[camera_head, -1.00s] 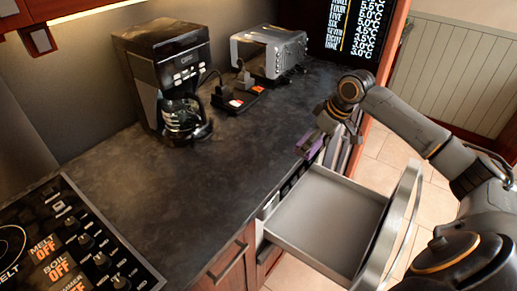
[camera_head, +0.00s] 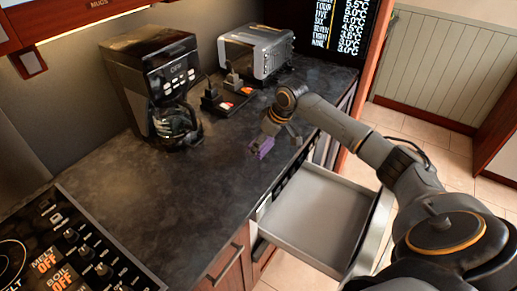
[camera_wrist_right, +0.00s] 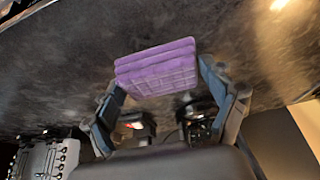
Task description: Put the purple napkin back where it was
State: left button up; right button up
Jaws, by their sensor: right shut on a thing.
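The purple napkin (camera_head: 261,147) is a small folded stack. My right gripper (camera_head: 268,139) is shut on it, at or just above the dark counter (camera_head: 170,210); I cannot tell whether the napkin touches the counter. In the right wrist view the napkin (camera_wrist_right: 157,70) sits between the two fingers of my right gripper (camera_wrist_right: 165,88). An open metal drawer (camera_head: 315,215) pulls out from below the counter's front edge, and its visible inside is empty. My left gripper is not in view.
A coffee maker (camera_head: 150,75) stands at the back of the counter, with a toaster (camera_head: 256,52) to its right. Plugs and a socket strip (camera_head: 228,92) lie between them. A stove panel (camera_head: 75,250) is at the lower left. The middle of the counter is clear.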

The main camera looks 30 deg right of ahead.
jog(key=shift+w+a+f, duration=0.3)
jog(key=shift+a+f, duration=0.05)
jog(key=shift+f, duration=0.15)
jog(key=f+p, duration=0.2)
jog(key=f, duration=0.1)
jog(key=shift+w+a, duration=0.1)
jog(key=shift+a, duration=0.1)
jog(key=shift+f, duration=0.3)
jog(key=o, duration=1)
jog(key=b+v, duration=0.2)
jog(key=v, duration=1)
